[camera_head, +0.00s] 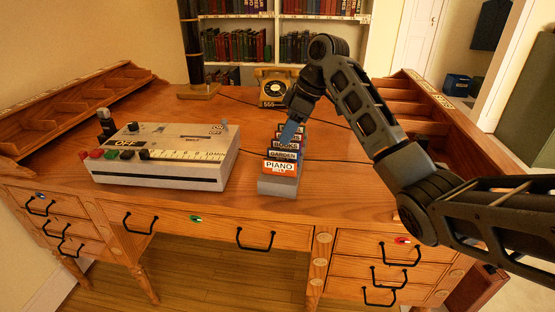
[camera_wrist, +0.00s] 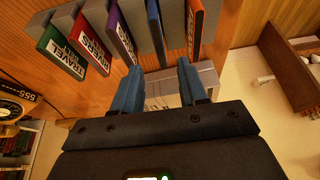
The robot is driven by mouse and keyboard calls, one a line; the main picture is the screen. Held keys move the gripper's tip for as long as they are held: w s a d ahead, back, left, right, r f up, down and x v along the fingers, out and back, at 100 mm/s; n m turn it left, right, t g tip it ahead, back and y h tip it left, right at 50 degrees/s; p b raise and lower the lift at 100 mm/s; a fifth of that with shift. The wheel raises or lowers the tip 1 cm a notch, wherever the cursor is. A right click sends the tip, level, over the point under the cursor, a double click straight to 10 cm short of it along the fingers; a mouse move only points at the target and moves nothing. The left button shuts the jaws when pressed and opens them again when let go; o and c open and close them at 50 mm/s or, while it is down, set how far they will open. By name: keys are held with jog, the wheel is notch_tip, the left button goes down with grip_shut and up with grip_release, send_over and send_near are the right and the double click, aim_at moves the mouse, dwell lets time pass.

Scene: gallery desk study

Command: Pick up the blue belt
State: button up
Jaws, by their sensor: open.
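I see no strap-like belt; the blue item is a thin slab with a blue label (camera_wrist: 157,28), one of a row of upright labelled slabs. In the head view it appears to be the GARDEN one (camera_head: 284,155), just behind the orange PIANO slab (camera_head: 279,168). My gripper (camera_head: 290,131) is over the row, its blue fingers pointing down. In the wrist view the gripper (camera_wrist: 160,78) is open, and the blue slab's near end lies between the fingertip lines. I cannot tell how much depth separates them. No slab is visibly gripped.
Purple (camera_wrist: 121,30), red (camera_wrist: 90,48) and green TRAVEL (camera_wrist: 63,50) slabs stand close by in the row. A pale device (camera_head: 160,160) with buttons stands left, and a yellow telephone (camera_head: 273,91) stands behind. The wooden desk (camera_head: 340,190) is clear right of the row.

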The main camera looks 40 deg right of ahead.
aim_at(284, 150)
jog(key=x, duration=0.4)
jog(key=s+x, duration=0.1)
jog(key=x, duration=0.1)
jog(key=shift+w+d+f, duration=0.15)
jog(key=shift+d+f, duration=0.05)
jog(key=shift+f, duration=0.25)
grip_shut()
